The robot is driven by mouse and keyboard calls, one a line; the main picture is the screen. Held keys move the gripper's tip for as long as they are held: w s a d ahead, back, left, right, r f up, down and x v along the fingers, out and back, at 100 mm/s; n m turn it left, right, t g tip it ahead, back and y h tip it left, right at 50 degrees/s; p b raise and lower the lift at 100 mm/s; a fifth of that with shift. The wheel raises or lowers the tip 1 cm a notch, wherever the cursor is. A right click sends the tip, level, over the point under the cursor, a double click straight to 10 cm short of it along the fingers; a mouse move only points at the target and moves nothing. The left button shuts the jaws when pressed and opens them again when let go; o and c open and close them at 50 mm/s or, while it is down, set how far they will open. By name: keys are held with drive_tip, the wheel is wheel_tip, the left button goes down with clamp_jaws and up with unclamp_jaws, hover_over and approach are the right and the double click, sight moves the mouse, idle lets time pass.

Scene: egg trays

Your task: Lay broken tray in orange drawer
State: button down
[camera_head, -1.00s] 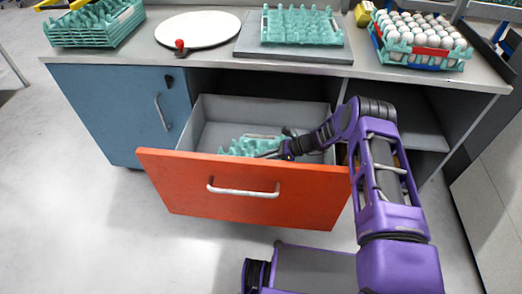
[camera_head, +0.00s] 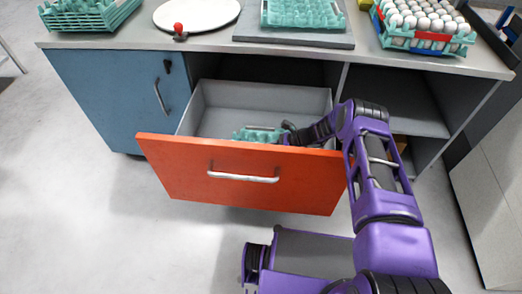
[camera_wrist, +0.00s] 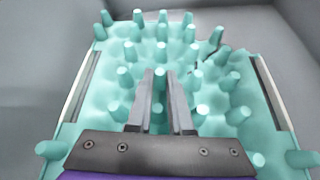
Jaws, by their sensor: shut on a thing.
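The orange drawer (camera_head: 160,165) is pulled open below the counter; its grey inside shows. The broken tray (camera_head: 250,134) is a turquoise egg tray with upright pegs. It is inside the drawer, near the front panel, which hides its lower part. My gripper (camera_head: 284,138) reaches over the drawer's right side at the tray. In the wrist view my gripper (camera_wrist: 160,90) is shut on a peg in the middle of the tray (camera_wrist: 105,110). A dark crack shows at the tray's upper right. Whether the tray touches the drawer floor is hidden.
The counter above holds stacked turquoise trays (camera_head: 95,20), a white round board (camera_head: 200,12), a red-knobbed lever (camera_head: 179,32), an empty tray (camera_head: 303,12) on a grey plate (camera_head: 290,40), and a tray of eggs (camera_head: 425,46). The drawer's back half is free.

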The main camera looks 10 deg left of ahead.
drive_tip(key=shift+f, duration=0.15)
drive_tip(key=shift+f, duration=0.5)
drive_tip(key=shift+f, duration=0.15)
drive_tip(key=c, duration=0.7)
unclamp_jaws()
drive_tip(key=shift+c, duration=0.2)
